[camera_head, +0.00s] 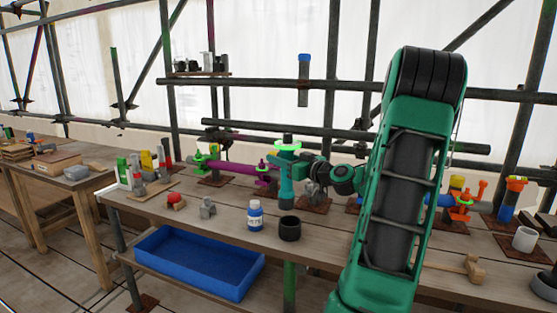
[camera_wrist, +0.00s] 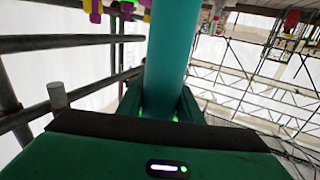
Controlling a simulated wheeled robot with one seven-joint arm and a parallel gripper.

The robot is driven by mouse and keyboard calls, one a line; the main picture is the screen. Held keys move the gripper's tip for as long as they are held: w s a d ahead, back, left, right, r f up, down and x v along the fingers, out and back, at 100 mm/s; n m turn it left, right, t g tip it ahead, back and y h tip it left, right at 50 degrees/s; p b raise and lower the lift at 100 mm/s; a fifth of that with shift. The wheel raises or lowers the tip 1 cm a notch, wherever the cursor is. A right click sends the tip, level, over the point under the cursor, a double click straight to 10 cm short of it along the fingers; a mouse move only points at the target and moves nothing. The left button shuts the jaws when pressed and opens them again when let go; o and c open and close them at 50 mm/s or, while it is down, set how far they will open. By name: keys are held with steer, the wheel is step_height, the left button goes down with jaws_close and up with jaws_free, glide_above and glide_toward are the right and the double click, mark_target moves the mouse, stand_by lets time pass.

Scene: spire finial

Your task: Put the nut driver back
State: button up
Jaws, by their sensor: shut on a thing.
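In the wrist view the teal cylinder (camera_wrist: 171,55) runs up from between the fingers (camera_wrist: 160,108). A green disc (camera_head: 288,145) shows at the cylinder's top in the head view; I cannot tell if they are joined. I cannot tell for sure whether the cylinder is the nut driver. Its lower end is close to the bench, contact unclear.
A wooden mallet (camera_head: 474,268) lies at right. A blue tray (camera_head: 195,262) sits below. Scaffold rails (camera_head: 350,87) cross behind.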

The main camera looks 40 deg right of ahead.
steer(key=shift+s+d+h, duration=0.3)
steer(key=shift+s+d, duration=0.05)
steer(key=shift+d, duration=0.3)
steer(key=shift+s, duration=0.15)
steer(key=shift+f, duration=5.7)
steer(key=o, duration=1.9)
steer(key=shift+f, duration=0.1)
steer(key=shift+f, duration=0.6)
